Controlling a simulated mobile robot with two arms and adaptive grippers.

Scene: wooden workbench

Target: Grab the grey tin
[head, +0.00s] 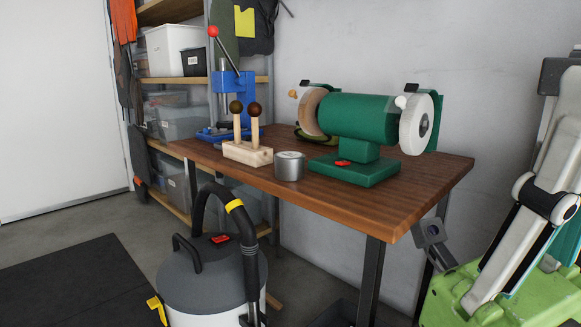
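The grey tin (289,168) is a short metal cylinder with a lighter lid. It stands upright on the wooden workbench (420,190), near the front edge. It sits between a pale wooden block with two pegs on its left and the base of a green bench grinder on its right. Its front and lid are unobstructed. Neither of my grippers shows in the head view.
The green bench grinder (357,115) stands right of the tin. The wooden peg block (247,151) is close on its left. A blue press (233,95) stands behind the block. A grey vacuum (205,272) with a raised black hose stands on the floor before the bench.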

